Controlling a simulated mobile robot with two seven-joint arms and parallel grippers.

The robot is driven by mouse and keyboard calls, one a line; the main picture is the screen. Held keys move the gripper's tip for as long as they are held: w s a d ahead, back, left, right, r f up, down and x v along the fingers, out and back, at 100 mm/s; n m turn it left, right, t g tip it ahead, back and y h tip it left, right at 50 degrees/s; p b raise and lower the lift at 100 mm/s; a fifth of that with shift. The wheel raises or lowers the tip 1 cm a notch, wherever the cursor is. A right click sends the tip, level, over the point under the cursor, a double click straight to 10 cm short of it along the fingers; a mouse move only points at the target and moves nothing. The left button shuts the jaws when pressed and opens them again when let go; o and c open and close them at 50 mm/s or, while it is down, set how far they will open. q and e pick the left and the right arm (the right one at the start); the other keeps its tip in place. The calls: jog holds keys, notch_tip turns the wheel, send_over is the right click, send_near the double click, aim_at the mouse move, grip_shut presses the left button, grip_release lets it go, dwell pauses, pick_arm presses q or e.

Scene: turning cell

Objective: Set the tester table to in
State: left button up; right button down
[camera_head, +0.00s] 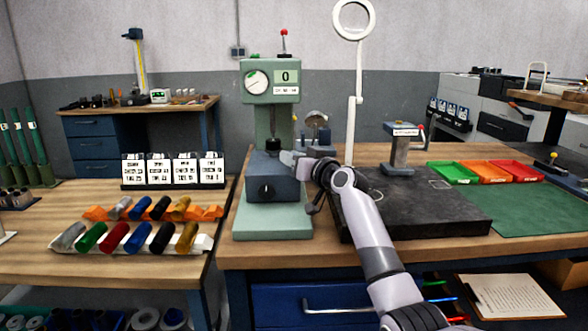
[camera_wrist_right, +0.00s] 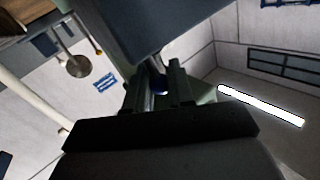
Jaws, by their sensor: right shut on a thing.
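The hardness tester (camera_head: 272,85) is a green press with a round dial and a display reading 0. Its tester table (camera_head: 275,190) is a dark blue-grey block with a black round knob on the front, above the green base (camera_head: 272,222). My right gripper (camera_head: 292,158) is at the block's upper right side, shut. In the right wrist view the fingers (camera_wrist_right: 160,88) close on a small dark part beside the block (camera_wrist_right: 170,25); most of that part is hidden. My left gripper is not in view.
Right of the tester lie a dark surface plate (camera_head: 445,212) and a small stand (camera_head: 399,150). A magnifier lamp (camera_head: 355,90) rises behind my right arm. Number cards (camera_head: 172,171) and coloured cylinders (camera_head: 115,238) are on the left bench. Green, orange and red trays (camera_head: 484,171) lie right.

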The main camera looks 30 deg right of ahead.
jog(key=shift+d+r, duration=0.15)
jog(key=shift+r, duration=0.05)
jog(key=c, duration=1)
grip_release()
jog(key=shift+w, duration=0.15)
jog(key=shift+c, duration=0.2)
jog(key=shift+w+f, duration=0.1)
jog(key=shift+f, duration=0.05)
jog(key=s, duration=0.7)
jog(key=shift+s+d, duration=0.15)
